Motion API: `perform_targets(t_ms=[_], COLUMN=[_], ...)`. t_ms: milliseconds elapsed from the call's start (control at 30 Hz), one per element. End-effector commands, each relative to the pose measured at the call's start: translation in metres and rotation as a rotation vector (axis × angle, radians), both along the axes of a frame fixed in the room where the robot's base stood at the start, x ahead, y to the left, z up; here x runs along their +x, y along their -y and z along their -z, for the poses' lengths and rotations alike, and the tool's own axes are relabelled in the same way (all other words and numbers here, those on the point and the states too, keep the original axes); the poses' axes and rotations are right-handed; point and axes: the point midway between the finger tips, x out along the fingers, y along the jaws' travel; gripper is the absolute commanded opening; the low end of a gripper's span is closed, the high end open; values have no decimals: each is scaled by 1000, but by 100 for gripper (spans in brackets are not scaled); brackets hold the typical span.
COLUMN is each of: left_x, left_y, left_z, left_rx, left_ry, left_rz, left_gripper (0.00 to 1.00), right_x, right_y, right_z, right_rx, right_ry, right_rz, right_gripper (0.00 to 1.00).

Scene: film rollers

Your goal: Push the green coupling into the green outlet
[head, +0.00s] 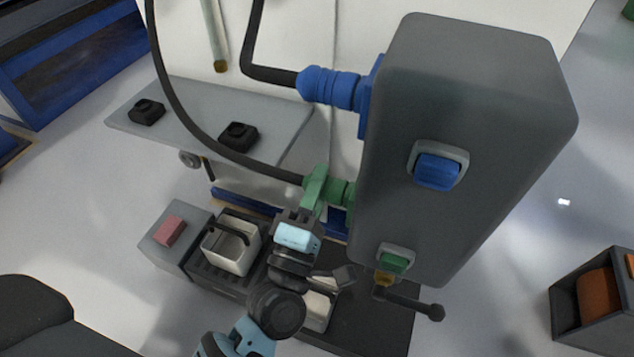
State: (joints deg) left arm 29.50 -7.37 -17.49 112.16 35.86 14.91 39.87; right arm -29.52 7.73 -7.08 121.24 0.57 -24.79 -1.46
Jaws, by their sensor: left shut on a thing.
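The green coupling (316,186) sits at the end of a dark hose, to the left of the large grey housing (465,130). My left gripper (307,207) reaches up from below and is shut on the coupling, hiding its lower part. The green outlet (341,193) is on the housing's left side, directly right of the coupling. The two meet or nearly meet in this view; I cannot tell how deep the coupling sits. My right gripper is not in view.
A blue coupling (328,88) with its own hose joins the housing higher up. A blue button (437,172) and a green button (394,262) are on its front. A grey shelf (185,115) bears two black blocks. Metal containers (231,245) stand below. An orange roll (599,295) lies at right.

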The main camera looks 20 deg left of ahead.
Motion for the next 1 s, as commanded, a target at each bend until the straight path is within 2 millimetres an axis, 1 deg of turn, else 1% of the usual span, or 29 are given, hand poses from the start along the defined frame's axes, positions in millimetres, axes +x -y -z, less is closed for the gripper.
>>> perform_targets(t_ms=[33,200,467,567,667,900,1000], left_x=[0,0,-1,-5,-17,-52,-63], left_y=[2,2,2,1,1,0,0], left_z=[-1,-1,1,3,7,21,26], left_rx=[-1,0,1,2,2,1,1], left_ry=[1,0,-2,-3,-3,-3,-2], left_rz=[4,4,4,4,5,6,5], left_gripper=[39,60,60,60,60,60,60], right_x=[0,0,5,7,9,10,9], right_y=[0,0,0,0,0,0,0], right_z=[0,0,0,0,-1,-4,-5], right_rx=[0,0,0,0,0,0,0], right_ry=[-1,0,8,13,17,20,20], right_rz=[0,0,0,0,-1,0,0], right_gripper=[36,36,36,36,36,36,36])
